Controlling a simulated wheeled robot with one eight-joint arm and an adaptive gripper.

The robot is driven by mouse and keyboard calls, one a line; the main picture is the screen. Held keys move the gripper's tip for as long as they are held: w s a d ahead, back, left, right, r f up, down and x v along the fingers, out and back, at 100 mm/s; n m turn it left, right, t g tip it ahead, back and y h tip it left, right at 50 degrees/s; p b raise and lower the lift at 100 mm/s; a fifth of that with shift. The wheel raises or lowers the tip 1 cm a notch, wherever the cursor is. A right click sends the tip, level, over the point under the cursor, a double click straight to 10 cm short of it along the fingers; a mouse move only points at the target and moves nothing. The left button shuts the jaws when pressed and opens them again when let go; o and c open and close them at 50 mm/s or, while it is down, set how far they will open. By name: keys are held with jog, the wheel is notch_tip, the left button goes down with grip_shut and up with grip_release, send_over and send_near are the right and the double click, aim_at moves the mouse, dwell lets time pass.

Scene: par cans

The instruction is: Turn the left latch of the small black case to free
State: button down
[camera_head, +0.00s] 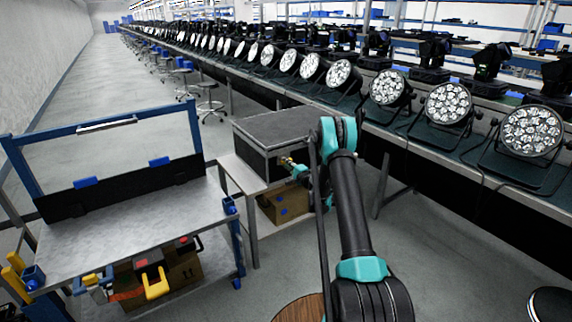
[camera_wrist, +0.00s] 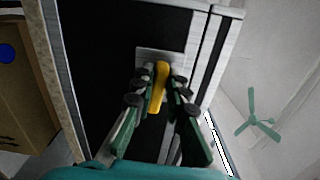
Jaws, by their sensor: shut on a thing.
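The small black case (camera_head: 290,128) with pale metal edges stands on a low table; its dark front also fills the middle of the wrist view (camera_wrist: 100,50). A yellow latch (camera_wrist: 161,76) sits on a grey plate (camera_wrist: 146,54) on that front. My gripper (camera_head: 292,164) is at the case front. In the wrist view, its green fingers with dark pads (camera_wrist: 160,92) are shut on the yellow latch, one on each side. The latch's long side runs roughly parallel to the lid seam (camera_wrist: 208,50). I see no other latch; my arm hides the right part of the front.
The low table (camera_head: 235,175) has a cardboard box (camera_head: 285,205) underneath. A metal cart (camera_head: 130,235) with blue posts stands at the left. A long bench (camera_head: 440,160) with several par cans (camera_head: 448,103) runs along the right. The floor between is partly clear.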

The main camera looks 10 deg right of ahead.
jog(key=shift+s+f+n, duration=0.1)
jog(key=shift+n, duration=0.4)
jog(key=c, duration=1.5)
grip_release()
jog(key=shift+c, duration=0.2)
jog(key=v, duration=0.7)
jog(key=shift+s, duration=0.2)
